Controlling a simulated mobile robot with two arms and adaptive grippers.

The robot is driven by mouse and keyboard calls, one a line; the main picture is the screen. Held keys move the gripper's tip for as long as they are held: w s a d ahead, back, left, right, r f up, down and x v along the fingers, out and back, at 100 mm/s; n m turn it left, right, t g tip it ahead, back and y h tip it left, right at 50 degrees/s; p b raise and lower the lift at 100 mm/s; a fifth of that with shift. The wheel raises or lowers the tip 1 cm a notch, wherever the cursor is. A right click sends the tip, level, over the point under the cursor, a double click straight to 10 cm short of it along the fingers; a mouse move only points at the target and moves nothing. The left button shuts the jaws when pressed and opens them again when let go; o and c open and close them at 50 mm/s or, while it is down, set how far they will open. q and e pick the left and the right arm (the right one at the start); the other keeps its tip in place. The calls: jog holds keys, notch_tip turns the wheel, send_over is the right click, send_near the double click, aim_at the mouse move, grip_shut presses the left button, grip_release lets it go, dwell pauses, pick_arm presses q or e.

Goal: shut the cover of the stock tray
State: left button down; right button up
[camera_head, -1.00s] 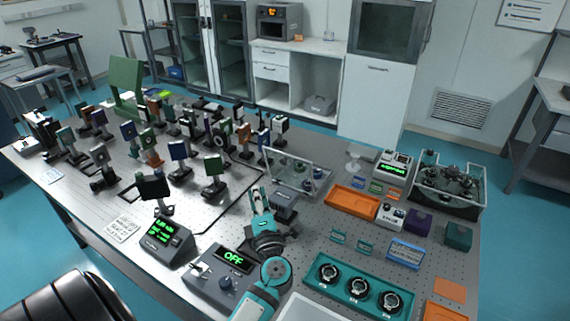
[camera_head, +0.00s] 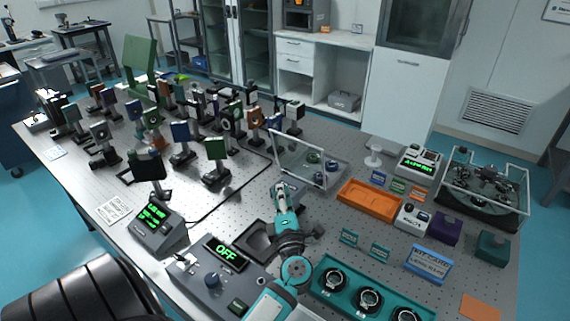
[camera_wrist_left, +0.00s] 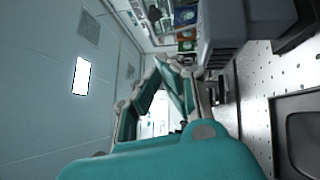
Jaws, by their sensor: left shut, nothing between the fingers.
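The stock tray (camera_head: 342,163) appears to be the low clear-walled tray on the middle of the optical table, with several small round parts inside. Its clear, pale-framed cover (camera_head: 297,160) stands up along the near-left edge, so the tray is open. My left gripper (camera_head: 281,187) is shut and empty, just in front of the raised cover on its near side. I cannot tell whether it touches the cover. In the left wrist view its teal fingers (camera_wrist_left: 180,72) come together at the tips; the tray cannot be made out there. My right gripper is not in view.
An orange tray (camera_head: 369,201) lies right of the stock tray. Optics on posts, such as a green one (camera_head: 215,149), crowd the left. A controller reading OFF (camera_head: 212,279) and a teal tray of round mounts (camera_head: 331,281) flank my arm.

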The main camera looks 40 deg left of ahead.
pick_arm(q)
jog(key=p+x, duration=0.1)
jog(key=x, duration=0.3)
jog(key=w+d+p+x, duration=0.1)
jog(key=x, duration=0.3)
jog(key=w+p+x, duration=0.1)
jog(key=x, duration=0.3)
jog(key=shift+w+d+r, duration=0.1)
jog(key=shift+w+r, duration=0.1)
jog(key=shift+w, duration=0.1)
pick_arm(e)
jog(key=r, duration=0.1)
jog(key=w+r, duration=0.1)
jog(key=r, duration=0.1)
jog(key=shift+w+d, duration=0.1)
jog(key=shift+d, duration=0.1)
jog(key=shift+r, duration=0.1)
